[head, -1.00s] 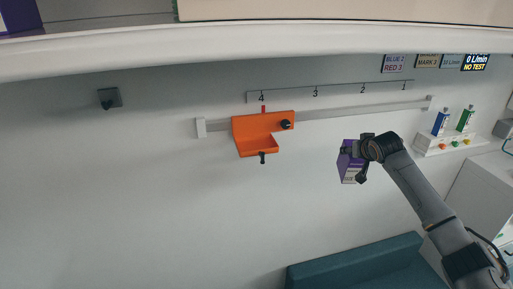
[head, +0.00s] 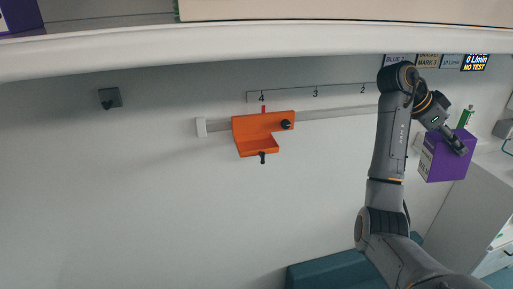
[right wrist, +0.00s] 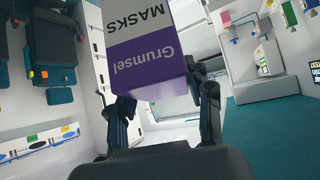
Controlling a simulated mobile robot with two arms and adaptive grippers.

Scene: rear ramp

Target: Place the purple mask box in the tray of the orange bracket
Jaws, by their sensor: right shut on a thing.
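The purple mask box (head: 447,157) is at the right of the head view, held in my right gripper (head: 457,142), off any surface. In the right wrist view the box (right wrist: 150,50) shows a purple band with "Grumsel" and a white part with "MASKS", between the two fingers (right wrist: 165,105). The orange bracket (head: 250,124) is on the wall rail near mark 4, left of the box and well apart from it. Its tray (head: 258,147) looks empty. My left gripper is not in view.
The grey rail (head: 340,113) runs along the wall under a numbered scale (head: 330,90). A teal seat (head: 330,272) is below. A white cabinet (head: 470,210) stands at the right. A shelf edge (head: 250,50) crosses the top. The wall before the bracket is clear.

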